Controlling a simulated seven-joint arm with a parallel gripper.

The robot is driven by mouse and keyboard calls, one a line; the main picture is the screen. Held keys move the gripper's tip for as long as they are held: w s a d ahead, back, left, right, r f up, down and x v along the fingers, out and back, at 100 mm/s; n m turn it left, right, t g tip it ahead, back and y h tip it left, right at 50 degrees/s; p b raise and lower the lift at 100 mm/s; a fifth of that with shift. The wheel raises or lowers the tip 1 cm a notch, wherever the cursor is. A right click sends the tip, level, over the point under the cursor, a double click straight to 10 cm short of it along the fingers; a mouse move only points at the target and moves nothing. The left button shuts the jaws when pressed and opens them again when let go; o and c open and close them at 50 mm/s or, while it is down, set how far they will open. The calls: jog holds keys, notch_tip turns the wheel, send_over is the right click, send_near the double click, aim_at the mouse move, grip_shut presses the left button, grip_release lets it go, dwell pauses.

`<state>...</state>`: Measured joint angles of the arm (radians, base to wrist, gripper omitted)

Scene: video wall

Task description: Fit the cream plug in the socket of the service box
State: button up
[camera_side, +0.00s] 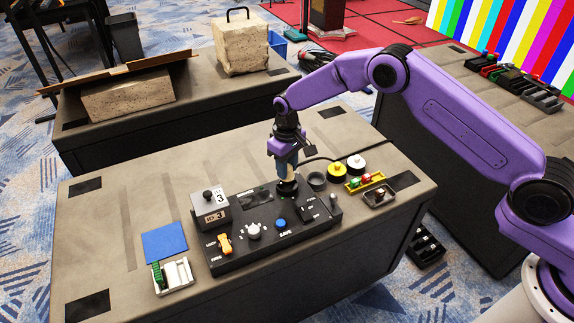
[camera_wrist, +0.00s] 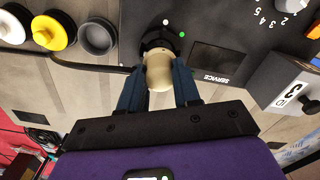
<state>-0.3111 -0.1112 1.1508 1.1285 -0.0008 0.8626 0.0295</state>
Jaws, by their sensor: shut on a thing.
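The service box is a black panel (camera_side: 265,238) on the grey table, with switches, knobs and a blue button. My gripper (camera_side: 286,170) points down over its back edge. In the wrist view my gripper (camera_wrist: 158,88) has its blue fingers shut on the cream plug (camera_wrist: 159,72), one finger on each side. The plug's far end meets the round black socket (camera_wrist: 161,42), beside a white dot and a green dot. In the side view the socket (camera_side: 287,188) is directly under the gripper. I cannot tell how deep the plug sits, as its tip is hidden.
A black cable (camera_wrist: 90,66) runs sideways from the plug area. Yellow (camera_side: 337,173) and white (camera_side: 356,163) round caps and a grey ring (camera_side: 317,181) stand to the right. A grey block marked 3 (camera_side: 209,209) stands at the box's left end. The table's left part is mostly clear.

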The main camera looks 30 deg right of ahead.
jog(key=shift+f, duration=1.35)
dwell(2.1)
jog(key=o, duration=1.1)
jog(key=shift+r, duration=0.1)
jog(key=shift+r, duration=3.9)
